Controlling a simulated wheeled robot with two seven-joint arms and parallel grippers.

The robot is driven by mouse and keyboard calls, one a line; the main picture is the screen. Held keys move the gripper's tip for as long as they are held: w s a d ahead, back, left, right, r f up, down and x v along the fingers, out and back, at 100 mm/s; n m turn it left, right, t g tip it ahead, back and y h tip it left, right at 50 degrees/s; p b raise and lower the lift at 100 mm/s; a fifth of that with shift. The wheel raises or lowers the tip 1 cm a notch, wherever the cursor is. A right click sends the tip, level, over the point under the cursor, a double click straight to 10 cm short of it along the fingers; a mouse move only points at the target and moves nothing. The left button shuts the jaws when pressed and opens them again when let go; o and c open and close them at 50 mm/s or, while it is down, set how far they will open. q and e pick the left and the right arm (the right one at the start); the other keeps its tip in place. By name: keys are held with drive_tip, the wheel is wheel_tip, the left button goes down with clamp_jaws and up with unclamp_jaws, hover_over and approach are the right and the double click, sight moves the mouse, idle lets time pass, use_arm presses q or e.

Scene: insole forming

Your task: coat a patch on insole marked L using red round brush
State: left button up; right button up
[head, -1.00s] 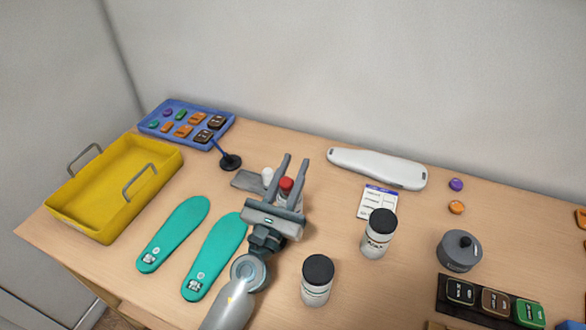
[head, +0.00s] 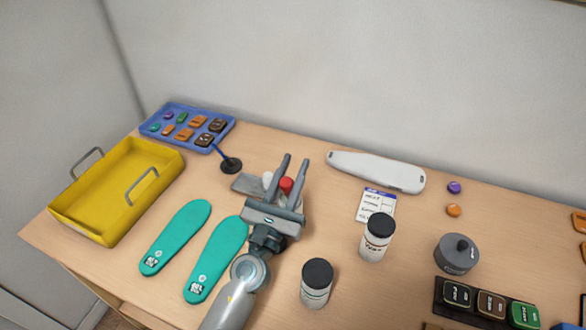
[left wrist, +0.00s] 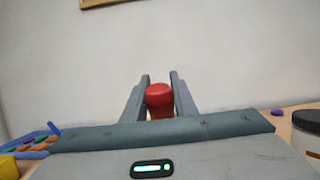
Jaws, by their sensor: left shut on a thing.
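Two teal insoles lie side by side on the table in the head view, the left one (head: 178,236) and the right one (head: 218,262). Each has a small printed mark at its near end, too small to read as L or R. My left gripper (head: 295,168) is just right of the right insole's far end. It is shut on the red round brush (head: 286,184), whose red top shows between the fingers; it also shows in the left wrist view (left wrist: 159,96). The brush's lower part is hidden by the gripper. My right gripper is not in view.
A white-topped item (head: 267,178) and a grey holder (head: 247,184) stand beside the red brush. Black-lidded jars (head: 317,288) and (head: 375,243) stand to the right. A yellow tray (head: 72,226) is at left, a blue tray (head: 150,124) behind. A white device (head: 378,172) lies at the back.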

use_arm(q)
wheel_tip(320, 180, up, 5)
drive_tip(key=p, duration=0.4)
drive_tip(key=shift+r+p, duration=0.2)
drive_tip(key=shift+p, duration=0.15)
idle(0.5)
drive_tip(key=s+a+f+n+y+b, duration=0.2)
drive_tip(key=s+a+f+y+b, duration=0.1)
drive_tip(key=s+a, duration=0.4)
drive_tip(key=s+a+f+n+t+y+b, duration=0.1)
drive_tip(key=s+a+f+y, duration=0.4)
drive_tip(key=a, duration=0.9)
drive_tip(key=s+n+b, duration=0.1)
drive_tip(key=s+b, duration=0.1)
drive_tip(key=shift+f+t+b, duration=0.25)
drive_tip(key=shift+t+b, duration=0.05)
drive_tip(key=shift+b, duration=0.05)
drive_tip(key=shift+a, duration=0.1)
